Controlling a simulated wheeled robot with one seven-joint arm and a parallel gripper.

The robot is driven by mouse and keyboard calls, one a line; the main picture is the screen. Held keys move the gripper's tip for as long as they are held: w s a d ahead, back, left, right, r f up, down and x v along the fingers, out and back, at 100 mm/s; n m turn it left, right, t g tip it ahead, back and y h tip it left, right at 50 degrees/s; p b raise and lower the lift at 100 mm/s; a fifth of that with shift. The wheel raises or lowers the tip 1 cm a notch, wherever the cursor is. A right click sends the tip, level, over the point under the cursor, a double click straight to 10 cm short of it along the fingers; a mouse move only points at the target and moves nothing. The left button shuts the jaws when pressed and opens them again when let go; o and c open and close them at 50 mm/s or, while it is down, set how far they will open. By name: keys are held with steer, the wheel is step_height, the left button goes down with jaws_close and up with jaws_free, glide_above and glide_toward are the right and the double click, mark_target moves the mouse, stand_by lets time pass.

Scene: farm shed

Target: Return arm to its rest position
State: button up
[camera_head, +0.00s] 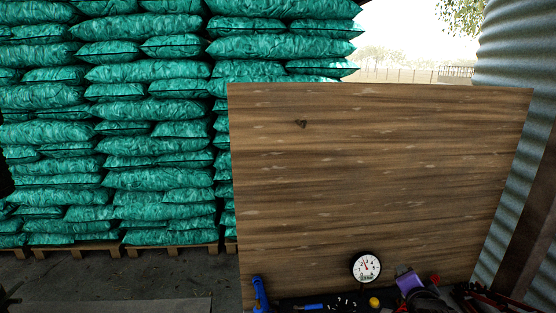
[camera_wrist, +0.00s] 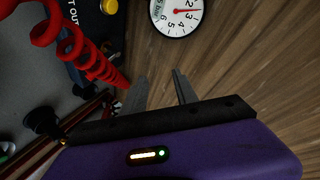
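My gripper (camera_wrist: 159,76) shows in the wrist view, with its purple housing and dark mount at the bottom. Its two dark fingers stand apart and I see nothing between them. The fingers point toward a white round gauge (camera_wrist: 177,13) and the wooden board. In the head view a small purple shape (camera_head: 409,282) low on the right, beside the gauge (camera_head: 365,267), looks like my gripper's housing; its fingers cannot be made out there. Most of my arm is out of view.
A wooden board (camera_head: 380,180) stands upright behind a strip of tools. A red coiled hose (camera_wrist: 62,42) and a yellow knob (camera_wrist: 109,6) lie close to my gripper. A blue tool (camera_head: 259,293) is at left. Green sacks (camera_head: 150,140) stack behind; the floor (camera_head: 130,275) at left looks mostly clear.

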steer(key=s+a+n+y, duration=0.1)
steer(key=s+a+n, duration=0.3)
steer(key=s, duration=1.4)
steer(key=s+a+n+t+y, duration=0.1)
steer(key=s+a+n, duration=0.4)
steer(key=s, duration=1.2)
steer(key=s+a+r+n+t+y, duration=0.1)
steer(key=s+a+n, duration=0.3)
steer(key=s, duration=1.4)
steer(key=shift+s+a+y, duration=0.3)
steer(key=shift+a, duration=0.1)
